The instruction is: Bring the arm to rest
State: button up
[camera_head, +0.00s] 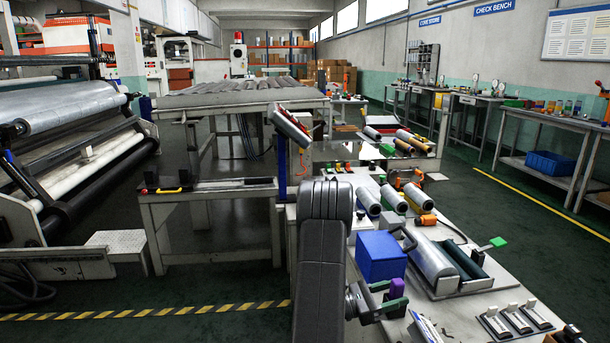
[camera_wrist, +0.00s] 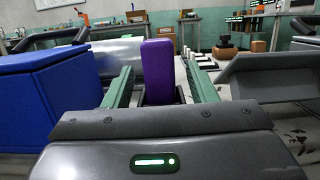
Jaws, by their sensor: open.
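My gripper (camera_head: 388,294) is low over the right-hand bench, with its green fingers apart. In the wrist view my gripper (camera_wrist: 158,72) has one finger on each side of an upright purple block (camera_wrist: 160,66), with a gap showing on both sides. The purple block (camera_head: 397,287) also shows at the fingers in the head view. Its lower end is hidden by the gripper body in the wrist view. My arm reaches down from the centre of the head view, bent at a dark grey joint.
A blue box (camera_head: 381,256) stands close behind my gripper; it fills the left of the wrist view (camera_wrist: 40,95). A large film roll (camera_head: 430,262) lies to its right. Open floor (camera_head: 220,285) lies left of my arm.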

aim_at(403, 290)
jog(key=shift+x, duration=1.5)
